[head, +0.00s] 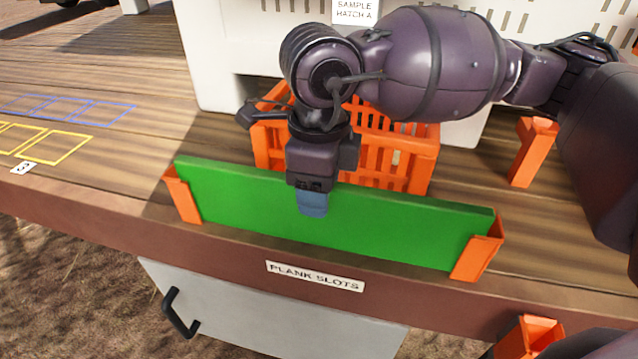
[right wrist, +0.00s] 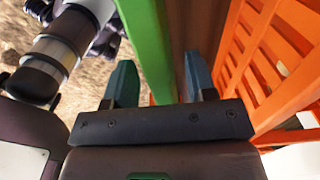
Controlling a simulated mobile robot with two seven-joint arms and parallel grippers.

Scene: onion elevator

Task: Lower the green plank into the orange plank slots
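The long green plank (head: 400,225) stands on edge along the front of the wooden deck. Its left end sits in one orange plank slot (head: 183,197) and its right end in another orange plank slot (head: 477,256). My right gripper (head: 313,203) points down over the plank's middle, with one blue finger in front of it; the other is hidden behind. In the right wrist view the green plank (right wrist: 150,45) runs between the two fingers of my right gripper (right wrist: 160,85), with a gap on each side. I do not see my left gripper.
An orange slotted crate (head: 400,150) stands close behind the plank, before a white cabinet (head: 225,60). Another orange bracket (head: 532,150) stands at the right, and one more (head: 530,336) is low right. The deck is clear at the left.

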